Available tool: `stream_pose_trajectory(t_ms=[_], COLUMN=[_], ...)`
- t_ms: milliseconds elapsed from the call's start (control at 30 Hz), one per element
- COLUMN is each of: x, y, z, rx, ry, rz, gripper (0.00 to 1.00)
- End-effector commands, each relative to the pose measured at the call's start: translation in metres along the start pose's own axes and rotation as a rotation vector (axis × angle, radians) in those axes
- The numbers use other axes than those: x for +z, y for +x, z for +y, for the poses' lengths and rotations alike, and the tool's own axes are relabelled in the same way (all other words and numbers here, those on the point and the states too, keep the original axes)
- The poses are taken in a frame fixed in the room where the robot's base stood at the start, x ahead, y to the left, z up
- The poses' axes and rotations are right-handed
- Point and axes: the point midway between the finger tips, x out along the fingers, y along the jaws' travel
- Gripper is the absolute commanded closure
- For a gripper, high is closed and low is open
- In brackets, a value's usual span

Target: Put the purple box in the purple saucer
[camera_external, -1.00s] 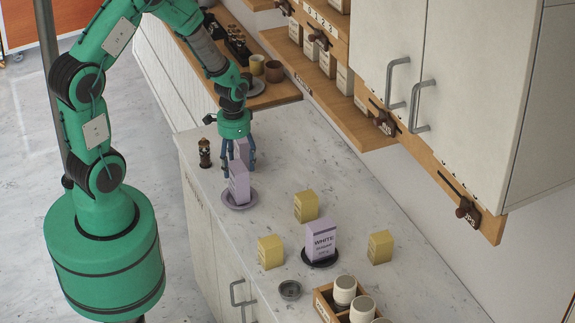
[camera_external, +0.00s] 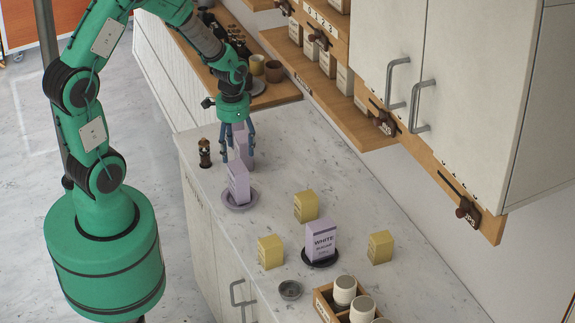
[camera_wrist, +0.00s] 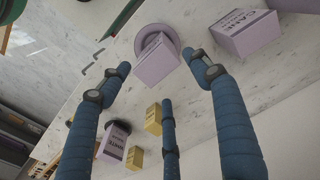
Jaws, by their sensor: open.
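A purple box (camera_external: 238,181) stands in the purple saucer (camera_external: 240,204) on the counter. In the wrist view the box (camera_wrist: 156,62) sits over the saucer (camera_wrist: 146,36), beyond my fingertips. A second purple box (camera_external: 244,143), lettered CANE in the wrist view (camera_wrist: 246,37), stands behind it, partly hidden by my fingers. A third purple box (camera_external: 320,240), lettered WHITE, stands on a dark saucer (camera_external: 320,261). My gripper (camera_external: 238,154) is open and empty, its blue fingers spread above and behind the box in the purple saucer. In the wrist view the CANE box is outside my fingers.
Several yellow boxes (camera_external: 306,206) stand around the WHITE box. A dark pepper-mill-like jar (camera_external: 204,153) stands near the counter's left edge. A small grey dish (camera_external: 290,290) and a wooden crate of white cups (camera_external: 325,304) are at the front. Bare counter lies right of the purple saucer.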

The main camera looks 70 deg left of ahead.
Motion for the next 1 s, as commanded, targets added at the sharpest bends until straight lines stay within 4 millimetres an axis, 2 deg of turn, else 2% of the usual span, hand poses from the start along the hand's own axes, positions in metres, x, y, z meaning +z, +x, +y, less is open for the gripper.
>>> stream_pose_trajectory(t_ms=[367,533,667,833,1000], x=[0.0,-0.003,-0.006,-0.003,0.014], y=[-0.002,-0.02,-0.054,-0.118,-0.186], z=[0.001,0.007,0.02,0.048,0.083], rx=[-0.001,-0.008,-0.02,-0.038,-0.051], ry=[0.0,0.001,0.002,0.001,-0.001], rz=[0.002,0.019,0.052,0.117,0.196], gripper=[0.37,0.37,0.37,0.37,0.37])
